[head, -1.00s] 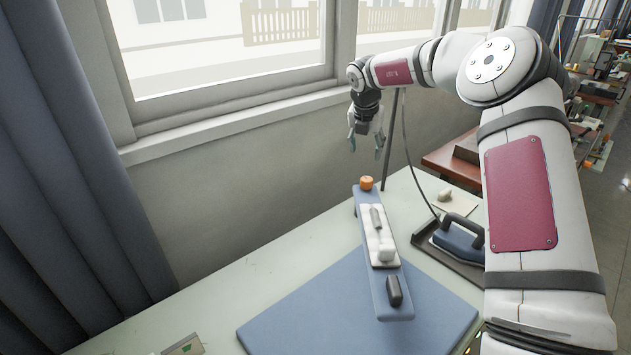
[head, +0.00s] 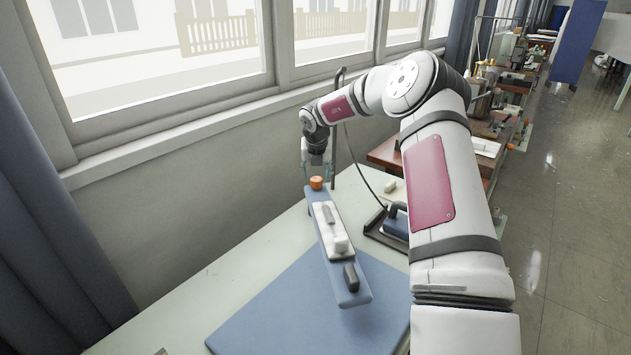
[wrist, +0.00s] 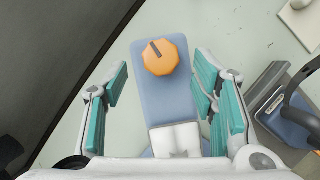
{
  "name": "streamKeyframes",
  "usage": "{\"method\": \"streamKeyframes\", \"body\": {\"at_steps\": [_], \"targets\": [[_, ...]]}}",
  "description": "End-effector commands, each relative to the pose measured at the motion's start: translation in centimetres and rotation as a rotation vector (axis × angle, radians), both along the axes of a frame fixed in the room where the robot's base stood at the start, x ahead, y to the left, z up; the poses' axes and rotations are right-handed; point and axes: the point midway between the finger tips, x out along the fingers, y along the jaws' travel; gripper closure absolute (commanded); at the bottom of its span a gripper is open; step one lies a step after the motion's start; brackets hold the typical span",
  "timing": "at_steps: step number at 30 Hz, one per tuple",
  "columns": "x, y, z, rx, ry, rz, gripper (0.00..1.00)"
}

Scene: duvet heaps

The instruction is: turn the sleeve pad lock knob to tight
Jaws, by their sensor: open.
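The orange lock knob (head: 316,183) sits on the far end of the blue sleeve pad (head: 353,284). In the wrist view the knob (wrist: 160,57) has a dark line on its top, pointing up and left. My gripper (head: 318,172) is above the knob's end of the pad, pointing down. In the wrist view my gripper (wrist: 165,108) is open, with its teal fingers on either side of the pad. The knob shows beyond the fingertips in that view, and nothing is between the fingers' faces in contact. A white piece (head: 328,222) lies on the pad.
A dark handle (head: 351,276) is at the pad's near end. A blue board (head: 290,310) lies on the pale table (head: 190,310). An iron (head: 397,222) on a dark tray stands to the right. A thin dark pole and cord rise behind my gripper. The table's left side is clear.

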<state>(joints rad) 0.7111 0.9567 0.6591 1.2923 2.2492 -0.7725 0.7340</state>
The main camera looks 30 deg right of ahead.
Motion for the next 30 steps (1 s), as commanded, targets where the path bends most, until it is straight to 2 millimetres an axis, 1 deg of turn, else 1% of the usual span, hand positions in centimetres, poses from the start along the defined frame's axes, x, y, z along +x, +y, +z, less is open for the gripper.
{"method": "streamKeyframes", "body": {"at_steps": [1, 6, 12, 19, 20, 21, 23, 24, 26, 30], "targets": [[0.3, -0.1, -0.9, 0.002, 0.001, 0.0, 0.47], [1.0, -0.6, -2.8, 0.0, 0.001, 0.0, 0.47], [1.3, -0.8, -3.6, -0.001, -0.001, 0.001, 0.47], [1.3, -0.8, -3.7, -0.001, -0.001, 0.001, 0.47], [1.3, -0.8, -3.7, -0.001, -0.001, 0.001, 0.5], [1.3, -0.8, -3.7, -0.001, -0.001, 0.0, 0.59], [1.3, -0.8, -3.7, -0.001, -0.001, 0.0, 0.72], [1.3, -0.8, -3.7, -0.001, 0.0, 0.0, 0.81], [1.3, -0.8, -3.6, -0.001, -0.001, 0.0, 0.95], [1.3, -0.8, -3.7, -0.001, 0.001, -0.003, 0.95]]}}
